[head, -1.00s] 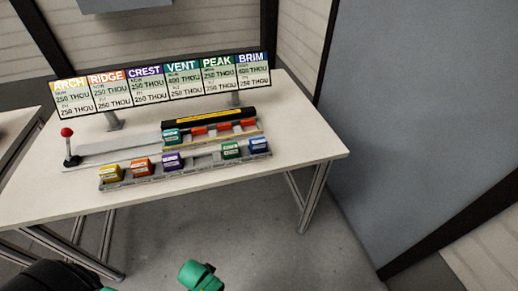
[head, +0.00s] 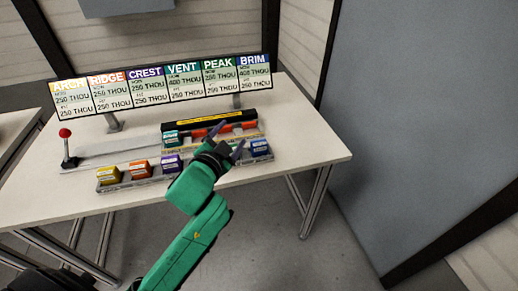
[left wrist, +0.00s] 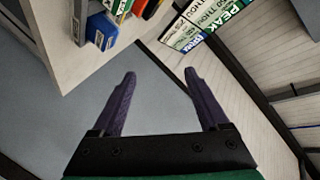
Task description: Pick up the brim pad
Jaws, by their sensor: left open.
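The brim pad (head: 260,147) is a small blue block at the right end of the front rack on the table. In the left wrist view the brim pad (left wrist: 102,31) shows at the upper left, outside the jaws. My left gripper (head: 228,138) is open, its two purple fingers apart, and reaches over the right part of the rack, just left of the brim pad in the head view. In the left wrist view nothing is between the fingers (left wrist: 159,76). My right gripper is not in view.
Yellow (head: 108,175), orange (head: 139,168) and purple (head: 171,162) pads sit in the same rack. A green pad (left wrist: 119,6) stands beside the brim pad. Behind are a black bar (head: 190,123), a sign board (head: 165,82) and a red-knobbed lever (head: 66,145). The table's right side is clear.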

